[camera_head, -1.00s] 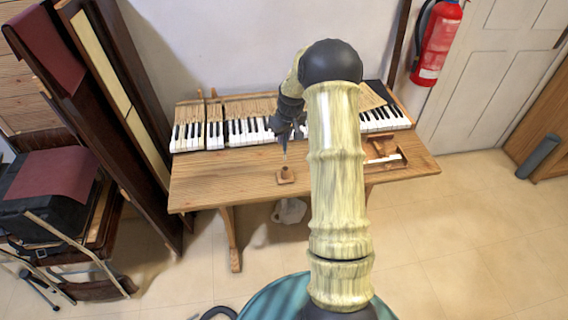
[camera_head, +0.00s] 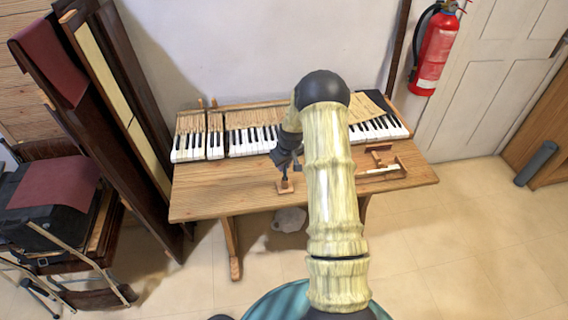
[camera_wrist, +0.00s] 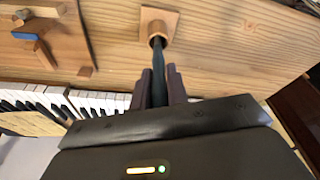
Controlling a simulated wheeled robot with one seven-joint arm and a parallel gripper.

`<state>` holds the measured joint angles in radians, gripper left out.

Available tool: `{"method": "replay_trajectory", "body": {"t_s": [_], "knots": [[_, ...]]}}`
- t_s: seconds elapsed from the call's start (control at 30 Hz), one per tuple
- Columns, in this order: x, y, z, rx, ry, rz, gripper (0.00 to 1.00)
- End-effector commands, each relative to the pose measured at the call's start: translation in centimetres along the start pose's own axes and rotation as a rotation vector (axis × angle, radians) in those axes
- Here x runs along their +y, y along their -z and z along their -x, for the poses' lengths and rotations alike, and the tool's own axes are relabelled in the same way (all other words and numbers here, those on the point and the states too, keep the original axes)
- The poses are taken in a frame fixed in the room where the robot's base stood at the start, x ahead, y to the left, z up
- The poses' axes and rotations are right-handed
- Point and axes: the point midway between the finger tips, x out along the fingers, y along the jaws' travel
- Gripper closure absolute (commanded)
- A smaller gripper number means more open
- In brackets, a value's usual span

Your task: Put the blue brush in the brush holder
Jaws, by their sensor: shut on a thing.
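The blue brush (camera_wrist: 158,62), dark blue-teal, is held between the two fingers of my gripper (camera_wrist: 160,78). In the wrist view its far end meets the mouth of the brush holder (camera_wrist: 170,18), a small wooden cup on a square base, and appears to be inside it. How deep it sits is hidden. In the head view my gripper (camera_head: 286,161) is just above the holder (camera_head: 285,187), with the brush roughly upright between them. The holder stands on the wooden table (camera_head: 225,190) near its front edge.
Piano keys (camera_head: 250,140) run along the back of the table. A wooden tray (camera_head: 385,172) with small parts lies to the right; a blue-ended piece (camera_wrist: 26,36) shows there in the wrist view. The table left of the holder is clear. Dark panels (camera_head: 120,120) lean at the left.

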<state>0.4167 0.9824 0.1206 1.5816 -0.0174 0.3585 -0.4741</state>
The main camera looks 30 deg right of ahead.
Motion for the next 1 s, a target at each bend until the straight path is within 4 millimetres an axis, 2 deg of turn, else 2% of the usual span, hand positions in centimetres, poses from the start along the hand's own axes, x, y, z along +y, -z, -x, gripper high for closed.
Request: {"method": "replay_trajectory", "body": {"t_s": [0.27,0.3,0.4,0.8,1.0], "knots": [[-0.1,0.0,-0.3,0.0,0.0,0.001,1.0],[-0.1,0.0,-0.3,0.001,0.0,0.001,0.8],[0.0,0.0,-0.2,0.001,0.0,0.0,0.62],[0.1,0.0,0.3,0.001,-0.001,-0.001,0.62],[0.1,0.1,2.6,0.003,-0.003,-0.001,0.62]]}}
